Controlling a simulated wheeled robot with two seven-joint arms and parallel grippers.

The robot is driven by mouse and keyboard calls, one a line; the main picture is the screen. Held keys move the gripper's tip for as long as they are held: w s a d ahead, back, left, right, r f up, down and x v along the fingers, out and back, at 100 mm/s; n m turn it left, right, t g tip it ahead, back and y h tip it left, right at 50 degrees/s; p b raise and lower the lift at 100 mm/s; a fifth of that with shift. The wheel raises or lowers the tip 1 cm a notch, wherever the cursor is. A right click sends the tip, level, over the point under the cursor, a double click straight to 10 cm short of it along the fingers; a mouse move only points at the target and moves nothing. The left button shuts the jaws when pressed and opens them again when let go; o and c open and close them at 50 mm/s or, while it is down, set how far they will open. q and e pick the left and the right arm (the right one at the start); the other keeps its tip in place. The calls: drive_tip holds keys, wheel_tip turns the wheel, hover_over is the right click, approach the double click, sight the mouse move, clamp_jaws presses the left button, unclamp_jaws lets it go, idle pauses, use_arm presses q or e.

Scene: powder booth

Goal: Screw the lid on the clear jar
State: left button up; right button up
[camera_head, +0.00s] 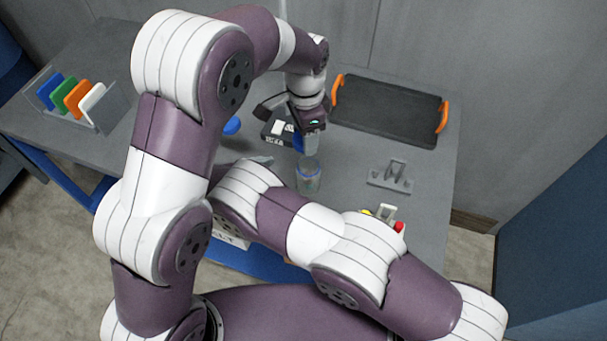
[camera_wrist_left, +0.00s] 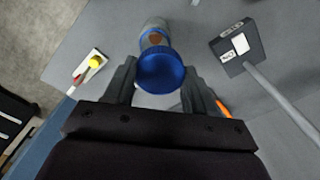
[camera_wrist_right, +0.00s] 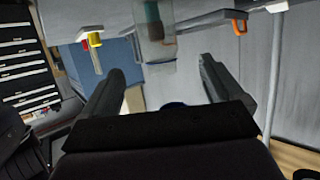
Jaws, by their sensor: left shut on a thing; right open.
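The clear jar (camera_head: 308,180) stands upright on the grey table; it also shows in the left wrist view (camera_wrist_left: 155,27) and the right wrist view (camera_wrist_right: 155,50). My left gripper (camera_head: 309,147) points down above the jar. It is shut on the blue round lid (camera_wrist_left: 161,73), with a finger on each side. In the left wrist view the lid overlaps the jar's near end; in the head view it appears above the rim. My right gripper (camera_wrist_right: 160,82) is open, with the jar showing beyond and between its fingers. In the head view my arm mostly hides it.
A dark tray (camera_head: 385,112) with orange handles lies at the back right. A grey bracket (camera_head: 392,176) stands right of the jar. A dark labelled base (camera_wrist_left: 238,46) with a pole is behind. A rack (camera_head: 105,108) of coloured plates and a blue round object (camera_head: 232,126) are left.

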sight(313, 174)
use_arm(q)
drive_tip(key=shift+s+d, duration=0.25)
drive_tip(key=shift+d, duration=0.15)
use_arm(e)
drive_tip(key=shift+s+a+f, duration=0.15)
drive_tip(key=shift+a+f, duration=0.05)
use_arm(q)
drive_tip(key=shift+d, duration=0.1)
use_arm(e)
drive_tip(key=shift+d, duration=0.1)
drive_tip(key=shift+d, duration=0.1)
drive_tip(key=x, duration=1.2)
drive_tip(key=c, duration=1.5)
use_arm(q)
drive_tip(key=shift+f, duration=2.5)
